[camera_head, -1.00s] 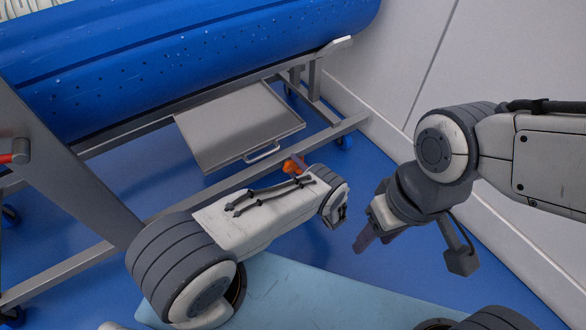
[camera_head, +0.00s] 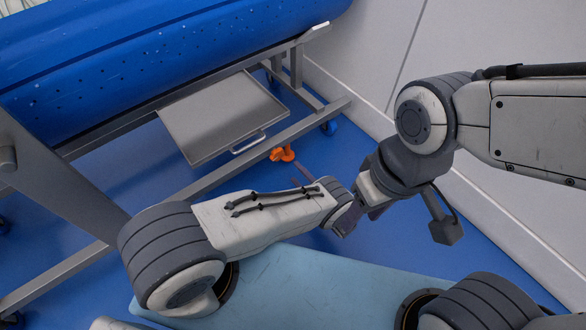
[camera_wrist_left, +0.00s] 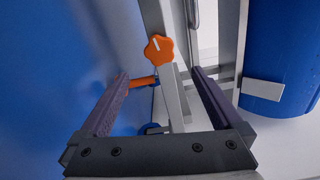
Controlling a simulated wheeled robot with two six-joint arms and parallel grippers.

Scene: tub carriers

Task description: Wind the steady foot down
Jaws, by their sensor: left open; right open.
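An orange star-shaped knob (camera_wrist_left: 158,50) with a white line on its face is on the grey metal frame in the left wrist view. An orange bar (camera_wrist_left: 143,82) shows just below and left of it. In the head view an orange piece (camera_head: 282,153) shows near the floor beside the lower rail. My left gripper (camera_wrist_left: 160,75) is open and empty, its purple fingers spread either side of the knob's line, apart from it. In the head view its forearm hides part of it. My right gripper (camera_head: 372,210) is open and empty, to the right. I cannot make out the steady foot itself.
A blue perforated tub (camera_head: 170,60) lies on a grey frame (camera_head: 320,110) with castors (camera_head: 328,127). A grey tray (camera_head: 225,115) with a handle hangs under it. A pale wall (camera_head: 460,120) stands close on the right.

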